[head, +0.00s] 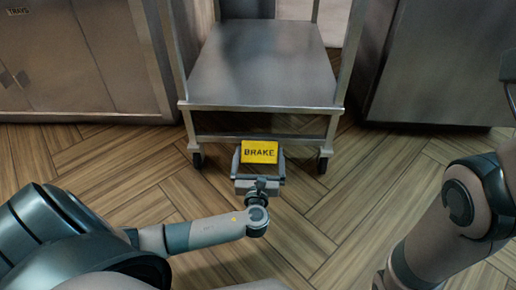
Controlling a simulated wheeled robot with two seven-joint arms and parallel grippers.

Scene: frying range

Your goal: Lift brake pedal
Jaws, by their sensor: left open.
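The brake pedal (259,152) is a yellow plate marked BRAKE, low at the front of a steel cart (262,92), close to floor level between the front casters. My left gripper (259,163) is at the pedal, its two fingers spread to either side of the yellow plate. It is open. Whether the fingers touch the plate cannot be told, and the pedal's lower mount is hidden behind the gripper. My right arm shows at the right edge, but its gripper is out of view.
Steel cabinets stand to the left (75,60) and right (440,65) of the cart. The cart's front casters rest on the wooden floor (330,235). The floor in front of the cart is clear apart from my arms.

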